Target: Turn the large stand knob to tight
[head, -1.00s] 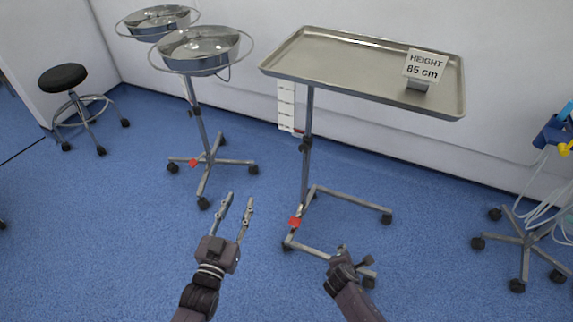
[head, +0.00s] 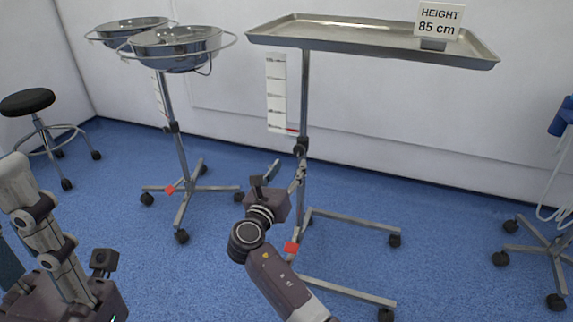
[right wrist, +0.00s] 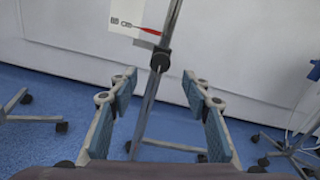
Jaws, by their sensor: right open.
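The large stand carries a flat metal tray (head: 370,38) on an upright pole (head: 304,95). Its black knob (head: 301,147) sits on the pole below a white height scale (head: 278,92); it also shows in the right wrist view (right wrist: 160,60). My right gripper (head: 287,170) is open, just below and in front of the knob. In the right wrist view the knob lies beyond the fingertips (right wrist: 160,85), centred between them and untouched; the pole runs down between the fingers. My left gripper is partly in view at the lower left, and its opening is unclear.
A second stand with steel basins (head: 178,50) is to the left, with its own black collar (head: 172,127). A stool (head: 28,102) is at far left. The tray stand's wheeled base (head: 350,222) spreads low on the floor. A height sign (head: 438,20) reads 85 cm. The wall is behind.

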